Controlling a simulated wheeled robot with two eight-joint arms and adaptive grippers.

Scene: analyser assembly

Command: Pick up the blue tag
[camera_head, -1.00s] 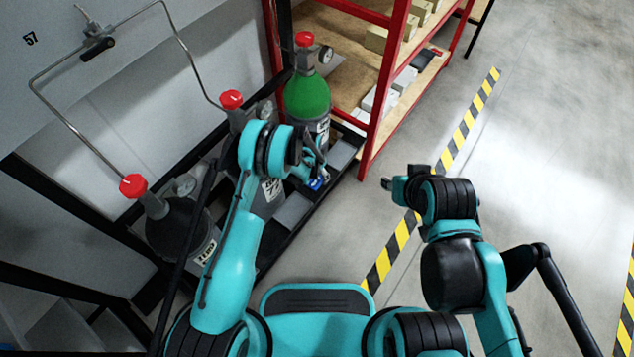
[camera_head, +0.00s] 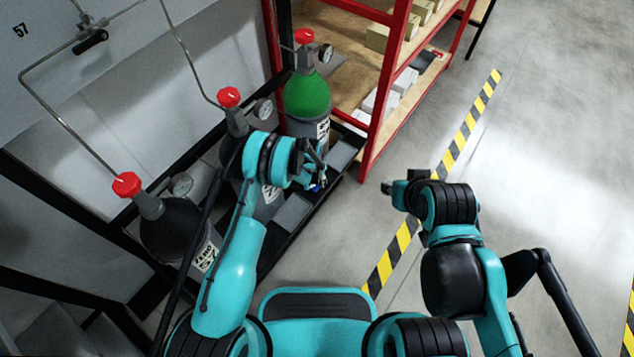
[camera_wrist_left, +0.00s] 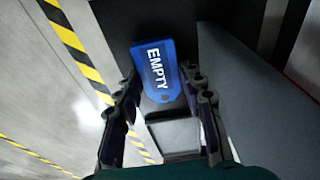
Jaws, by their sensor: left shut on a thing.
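The blue tag (camera_wrist_left: 154,68), with the white word EMPTY on it, sits between the two fingers of my left gripper (camera_wrist_left: 158,82) in the left wrist view. The gripper is shut on the tag's edges. In the head view only a small blue patch of the tag (camera_head: 316,187) shows at my left gripper (camera_head: 320,177), in front of the green-topped cylinder (camera_head: 307,96). My right gripper (camera_head: 388,187) is over the floor to the right, seen small and from behind, so its opening is unclear.
Two dark cylinders with red caps, one at left (camera_head: 170,228) and one mid-rack (camera_head: 232,117), stand in a black-framed rack (camera_head: 262,262). A red shelf (camera_head: 388,85) with boxes stands behind. Open floor with a yellow-black stripe (camera_head: 402,238) lies to the right.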

